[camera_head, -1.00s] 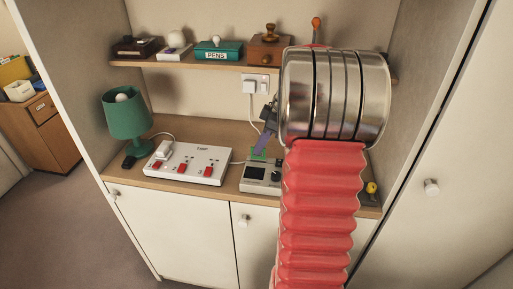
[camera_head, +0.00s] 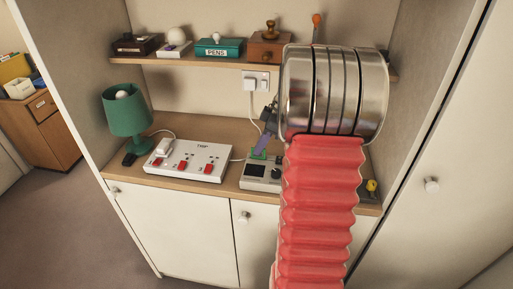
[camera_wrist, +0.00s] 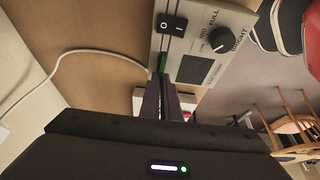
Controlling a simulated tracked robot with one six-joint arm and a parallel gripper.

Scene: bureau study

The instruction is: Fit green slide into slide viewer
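The slide viewer (camera_head: 256,184) is a grey box on the desk, partly hidden by my arm in the head view. In the wrist view the viewer (camera_wrist: 236,22) shows a dark screen, a black dimmer knob and a rocker switch. My gripper (camera_head: 259,150) points down at the viewer's back left part. Its purple fingers (camera_wrist: 165,85) are close together on the green slide (camera_wrist: 162,62), which shows as a thin strip at their tips. The slide also shows in the head view (camera_head: 258,156), at the viewer's top. I cannot tell whether it is in the slot.
A white power strip (camera_head: 188,160) with red switches lies left of the viewer, and a green lamp (camera_head: 127,116) stands beyond it. A yellow-topped item (camera_head: 371,186) is at the right. A shelf (camera_head: 200,64) with boxes hangs above. A white cable (camera_wrist: 75,58) runs near the viewer.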

